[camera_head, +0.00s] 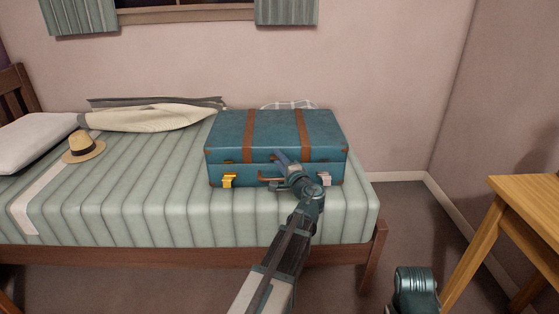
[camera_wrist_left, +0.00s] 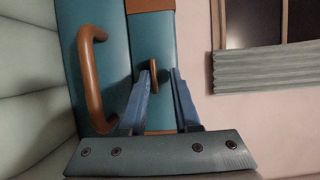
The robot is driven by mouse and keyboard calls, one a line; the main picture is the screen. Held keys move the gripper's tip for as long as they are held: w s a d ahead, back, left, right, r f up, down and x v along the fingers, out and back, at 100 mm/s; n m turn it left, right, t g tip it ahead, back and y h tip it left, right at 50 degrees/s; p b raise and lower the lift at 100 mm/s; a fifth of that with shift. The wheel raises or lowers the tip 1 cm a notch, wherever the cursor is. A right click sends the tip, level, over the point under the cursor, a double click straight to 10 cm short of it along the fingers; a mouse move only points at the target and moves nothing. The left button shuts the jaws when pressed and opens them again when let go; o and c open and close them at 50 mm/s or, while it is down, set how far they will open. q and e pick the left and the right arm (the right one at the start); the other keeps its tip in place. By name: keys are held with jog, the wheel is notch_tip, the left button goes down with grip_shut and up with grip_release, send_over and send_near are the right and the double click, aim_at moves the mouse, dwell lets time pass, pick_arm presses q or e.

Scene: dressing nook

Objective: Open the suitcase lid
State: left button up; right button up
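The teal suitcase (camera_head: 226,136) with brown straps lies shut on the bed, its front facing me. A gold latch (camera_head: 228,180) sits at its front left and a pale latch (camera_head: 324,179) at its front right. My left gripper (camera_head: 280,158) is at the middle of the front, by the lid seam, and partly hides the brown handle (camera_head: 268,179). In the left wrist view, my left gripper (camera_wrist_left: 160,74) has its blue fingers apart around a small brown tab (camera_wrist_left: 153,74) on the lid edge; contact cannot be told. The handle (camera_wrist_left: 92,75) is beside the fingers. My right gripper is not in view.
The striped bed (camera_head: 150,215) carries a straw hat (camera_head: 83,148), a white pillow (camera_head: 35,142) and a cream garment (camera_head: 150,118) left of the suitcase. The wall is behind.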

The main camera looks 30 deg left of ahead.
pick_arm(q)
grip_shut()
dwell(1.2)
